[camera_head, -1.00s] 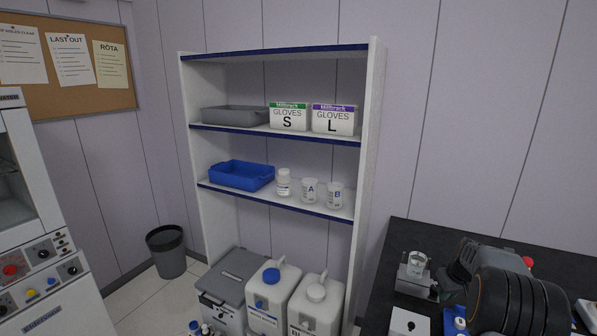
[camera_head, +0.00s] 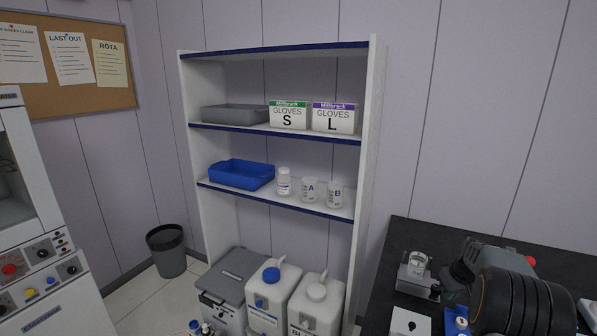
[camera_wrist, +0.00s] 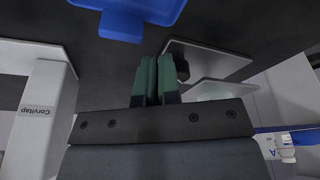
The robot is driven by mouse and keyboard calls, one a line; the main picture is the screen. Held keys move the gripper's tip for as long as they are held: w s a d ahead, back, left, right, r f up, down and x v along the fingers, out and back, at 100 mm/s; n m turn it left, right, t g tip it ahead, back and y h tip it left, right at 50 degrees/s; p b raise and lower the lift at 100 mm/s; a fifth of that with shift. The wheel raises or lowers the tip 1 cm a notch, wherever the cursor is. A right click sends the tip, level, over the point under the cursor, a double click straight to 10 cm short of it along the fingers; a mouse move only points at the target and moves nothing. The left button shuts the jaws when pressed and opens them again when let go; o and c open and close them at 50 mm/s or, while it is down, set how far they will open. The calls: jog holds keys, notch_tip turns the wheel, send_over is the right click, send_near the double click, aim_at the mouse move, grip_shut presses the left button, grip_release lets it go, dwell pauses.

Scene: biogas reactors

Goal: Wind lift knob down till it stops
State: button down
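A small grey lift stand (camera_head: 413,283) is on the dark bench in the head view, with a clear beaker (camera_head: 418,260) on its top. A dark knob (camera_head: 434,292) seems to sit at its right side, small and partly hidden. My gripper (camera_head: 447,280) is close to the right of the stand. In the wrist view, my gripper's (camera_wrist: 158,62) green fingers are together with no clear gap. A dark round part (camera_wrist: 184,68), perhaps the knob, shows just beside and behind the fingertips, below a grey plate (camera_wrist: 208,58). Contact cannot be told.
A blue object (camera_wrist: 130,12) is close in the wrist view. A shelf unit (camera_head: 368,150) stands left of the bench.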

jog(key=shift+w+p+v, duration=0.2)
jog(key=shift+p+v, duration=0.4)
jog(key=shift+v, duration=0.3)
jog(key=shift+w+p+v, duration=0.15)
jog(key=shift+p+v, duration=0.45)
jog(key=shift+v, duration=0.25)
jog(key=shift+w+p+v, duration=0.2)
jog(key=shift+p+v, duration=0.4)
jog(key=shift+v, duration=0.3)
jog(key=shift+r, duration=0.2)
